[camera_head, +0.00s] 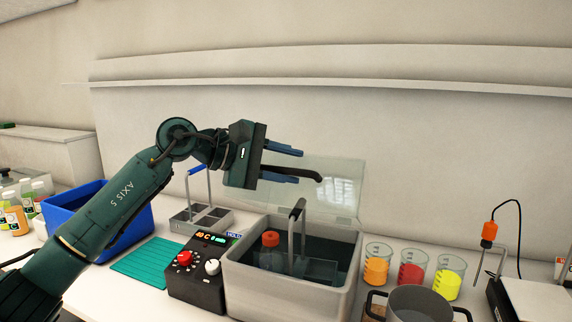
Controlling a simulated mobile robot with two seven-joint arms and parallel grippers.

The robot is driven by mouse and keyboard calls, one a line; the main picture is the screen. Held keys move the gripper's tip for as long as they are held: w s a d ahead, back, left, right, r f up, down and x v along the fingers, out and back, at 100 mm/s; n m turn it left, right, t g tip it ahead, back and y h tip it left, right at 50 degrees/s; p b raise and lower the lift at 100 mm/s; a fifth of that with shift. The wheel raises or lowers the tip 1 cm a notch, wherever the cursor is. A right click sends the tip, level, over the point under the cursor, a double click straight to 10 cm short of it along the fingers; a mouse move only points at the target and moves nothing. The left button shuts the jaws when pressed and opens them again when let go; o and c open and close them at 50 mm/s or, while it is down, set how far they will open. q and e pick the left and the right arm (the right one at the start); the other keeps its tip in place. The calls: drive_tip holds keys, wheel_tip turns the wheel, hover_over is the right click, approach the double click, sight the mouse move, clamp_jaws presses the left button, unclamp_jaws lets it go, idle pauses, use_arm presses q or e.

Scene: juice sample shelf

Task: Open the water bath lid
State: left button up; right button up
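The water bath (294,258) is a pale box in the lower middle of the head view. Its clear lid (335,180) stands raised, roughly upright, along the bath's back edge. The lid's dark handle (308,173) points out toward my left gripper (288,164). The gripper's two blue fingers are spread apart, with the handle at or between them; contact cannot be told. An orange-capped bottle (270,252) and a rack with a tall grey handle (295,235) are inside the open bath. My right gripper is not in view.
A black control box (196,285) with red and white knobs is left of the bath. A metal rack (200,218), green mat (150,263) and blue bin (122,222) stand farther left. Colored beakers (411,272) and a pot (418,305) are close on the right.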

use_arm(q)
drive_tip(key=b+v, duration=0.3)
drive_tip(key=v, duration=1)
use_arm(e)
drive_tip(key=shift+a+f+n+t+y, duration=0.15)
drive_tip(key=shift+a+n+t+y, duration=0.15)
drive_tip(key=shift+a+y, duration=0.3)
